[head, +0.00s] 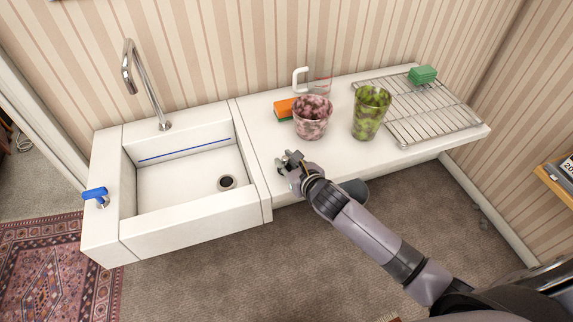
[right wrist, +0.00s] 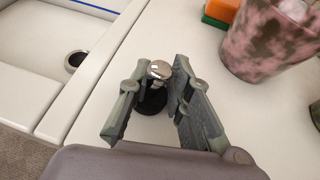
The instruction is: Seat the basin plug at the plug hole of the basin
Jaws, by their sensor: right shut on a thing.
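The white basin (head: 185,185) is at the left in the head view, with its dark plug hole (head: 227,182) in the floor near the right wall. The plug hole also shows at the upper left of the right wrist view (right wrist: 75,60). My right gripper (head: 288,160) is over the counter just right of the basin. In the right wrist view it is shut on the basin plug (right wrist: 158,72), which has a shiny metal knob and a dark body. The fingers hide part of the plug. My left gripper is not in view.
A pink mottled cup (head: 312,118), an orange and green sponge (head: 284,108), a clear jug (head: 319,80) and a green mottled cup (head: 370,112) stand on the counter. A wire rack (head: 425,110) holds a green block (head: 423,75). A tap (head: 140,80) rises behind the basin; a blue-handled valve (head: 95,194) is at left.

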